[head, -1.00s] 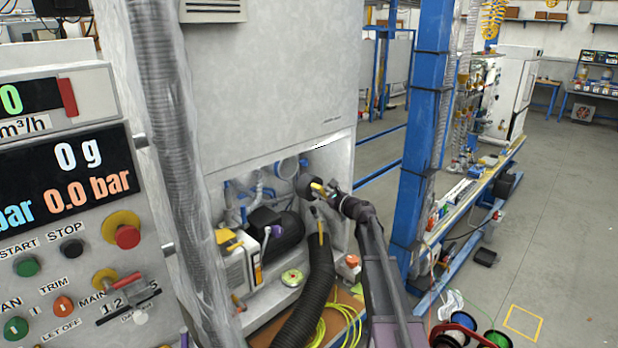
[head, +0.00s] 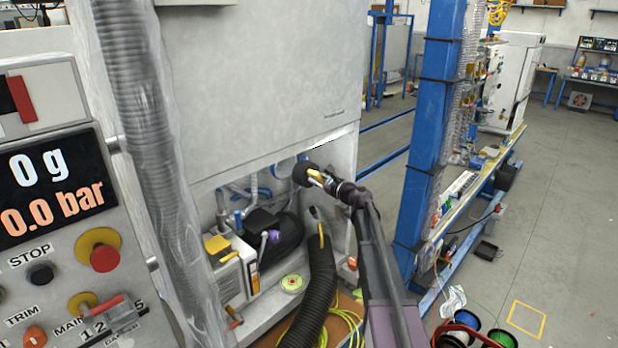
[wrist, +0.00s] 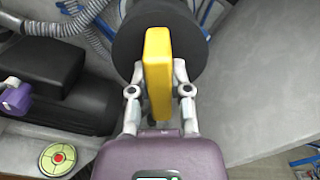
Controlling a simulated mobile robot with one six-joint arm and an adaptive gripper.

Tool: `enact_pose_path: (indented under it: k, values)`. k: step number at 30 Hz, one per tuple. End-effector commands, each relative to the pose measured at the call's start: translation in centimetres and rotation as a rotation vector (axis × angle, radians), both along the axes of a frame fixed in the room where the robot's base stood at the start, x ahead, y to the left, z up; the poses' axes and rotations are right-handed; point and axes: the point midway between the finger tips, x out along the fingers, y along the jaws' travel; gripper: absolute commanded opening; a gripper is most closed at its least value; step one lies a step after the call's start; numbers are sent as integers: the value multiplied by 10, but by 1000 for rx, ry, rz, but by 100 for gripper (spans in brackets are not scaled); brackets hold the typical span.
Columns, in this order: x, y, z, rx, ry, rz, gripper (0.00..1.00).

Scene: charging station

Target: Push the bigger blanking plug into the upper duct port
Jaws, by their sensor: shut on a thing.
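The blanking plug is a thick black round disc (head: 305,174) with a yellow grip (wrist: 158,85). The disc also shows in the wrist view (wrist: 125,35), straight ahead of the fingers. My gripper (head: 323,181) is shut on the yellow grip, one finger on each side of it. It holds the plug up inside the open lower bay of the grey cabinet (head: 260,90), near the bay's upper right. The upper duct port cannot be made out; the disc hides what lies directly behind it. I cannot tell whether the disc touches anything there.
A black corrugated hose (head: 320,285) rises below my arm. A dark motor (head: 282,235) and a green-yellow round object (head: 291,282) sit in the bay, left of the plug. The bay's right wall (wrist: 250,75) is close. A control panel (head: 60,250) stands at left.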

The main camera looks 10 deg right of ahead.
Motion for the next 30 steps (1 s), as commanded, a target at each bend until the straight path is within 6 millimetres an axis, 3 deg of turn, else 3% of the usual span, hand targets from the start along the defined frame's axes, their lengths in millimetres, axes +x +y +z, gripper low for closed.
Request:
enact_pose_path:
  k: [13,30]
  values:
    - [0,13,0,2,-1,11,0]
    - [25,30,0,2,-1,14,0]
